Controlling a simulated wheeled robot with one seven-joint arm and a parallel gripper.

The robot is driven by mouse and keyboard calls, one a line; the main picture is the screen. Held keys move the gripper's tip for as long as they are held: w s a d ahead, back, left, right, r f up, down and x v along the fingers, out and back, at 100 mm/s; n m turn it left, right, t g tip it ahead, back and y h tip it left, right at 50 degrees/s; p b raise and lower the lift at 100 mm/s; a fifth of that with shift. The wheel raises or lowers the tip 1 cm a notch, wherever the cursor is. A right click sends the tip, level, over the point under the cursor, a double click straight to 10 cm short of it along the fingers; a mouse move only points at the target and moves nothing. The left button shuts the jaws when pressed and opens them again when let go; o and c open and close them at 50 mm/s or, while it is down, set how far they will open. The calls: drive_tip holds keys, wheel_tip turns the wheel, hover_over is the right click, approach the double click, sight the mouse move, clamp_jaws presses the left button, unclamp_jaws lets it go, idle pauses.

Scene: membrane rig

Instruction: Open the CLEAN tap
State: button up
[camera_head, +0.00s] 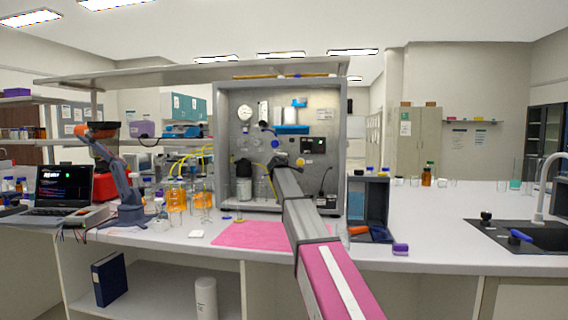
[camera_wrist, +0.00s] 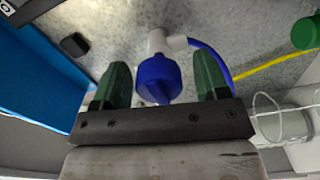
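A blue knob (camera_wrist: 157,78) sits on a white fitting with a blue tube running off to the right, in front of the grey metal panel. No readable CLEAN label shows, so I cannot tell from a label whether this is the CLEAN tap. My gripper (camera_wrist: 162,80) is open, with its two green fingers on either side of the blue knob and visible gaps between. In the head view the steel rig cabinet (camera_head: 223,110) stands on the bench, and my arm reaches into it. My fingertips are small there and partly hidden by my arm.
A yellow tube (camera_wrist: 265,66) and a green cap (camera_wrist: 305,32) lie right of my fingers. A pink mat (camera_head: 240,234) lies before the cabinet. An orange-and-grey robot arm (camera_head: 118,175) stands left.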

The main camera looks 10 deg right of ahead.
drive_tip(key=shift+s, duration=0.15)
drive_tip(key=v, duration=1)
drive_tip(key=shift+s+a, duration=0.15)
drive_tip(key=shift+s, duration=0.15)
